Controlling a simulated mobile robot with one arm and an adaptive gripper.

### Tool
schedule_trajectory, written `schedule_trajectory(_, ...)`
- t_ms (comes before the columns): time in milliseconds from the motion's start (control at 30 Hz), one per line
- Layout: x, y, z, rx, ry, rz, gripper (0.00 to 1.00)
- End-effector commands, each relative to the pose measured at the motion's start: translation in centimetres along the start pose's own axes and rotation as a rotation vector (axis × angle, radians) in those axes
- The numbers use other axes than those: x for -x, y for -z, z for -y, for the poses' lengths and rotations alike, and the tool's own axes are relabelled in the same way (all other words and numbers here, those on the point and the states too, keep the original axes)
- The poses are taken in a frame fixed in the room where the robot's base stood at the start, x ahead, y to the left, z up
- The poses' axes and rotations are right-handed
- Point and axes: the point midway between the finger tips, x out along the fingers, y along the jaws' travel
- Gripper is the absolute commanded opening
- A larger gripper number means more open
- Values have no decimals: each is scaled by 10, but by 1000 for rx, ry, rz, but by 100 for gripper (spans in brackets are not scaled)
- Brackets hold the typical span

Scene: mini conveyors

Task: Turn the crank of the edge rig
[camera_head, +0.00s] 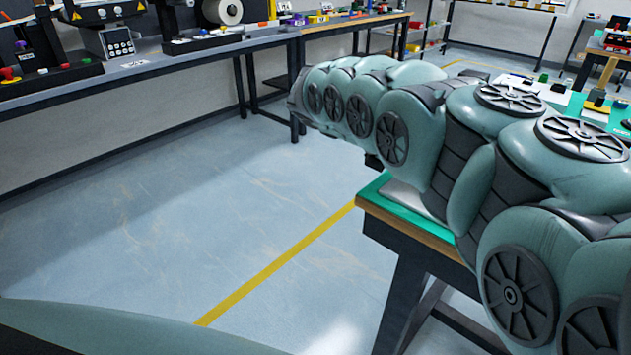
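My green-grey arm (400,125) reaches from the lower right across the right half of the view, above a workbench with a green mat (385,195). Its far end points left, towards the long bench at the back. I cannot make out my gripper; no fingers show. I cannot pick out the edge rig or its crank. The arm covers most of the green-matted workbench, so what stands there is largely hidden.
A long bench (190,55) along the left wall carries a keypad box (118,42), a white roll (222,12) and a red button (7,73). Small items lie on a green surface at the upper right. The blue-grey floor (150,230) with a yellow line (280,260) is clear.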

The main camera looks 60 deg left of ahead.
Motion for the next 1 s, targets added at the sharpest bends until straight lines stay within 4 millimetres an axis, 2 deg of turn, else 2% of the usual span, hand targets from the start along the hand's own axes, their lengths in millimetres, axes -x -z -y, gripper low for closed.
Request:
schedule_trajectory(100, 0, 2, 1, 1, 1, -3, 0)
schedule_trajectory(133, 0, 1, 1, 1, 2, -3, 25)
schedule_trajectory(400, 0, 0, 1, 0, 3, 0, 52)
schedule_trajectory(1000, 6, -7, 2, 19, -38, 2, 54)
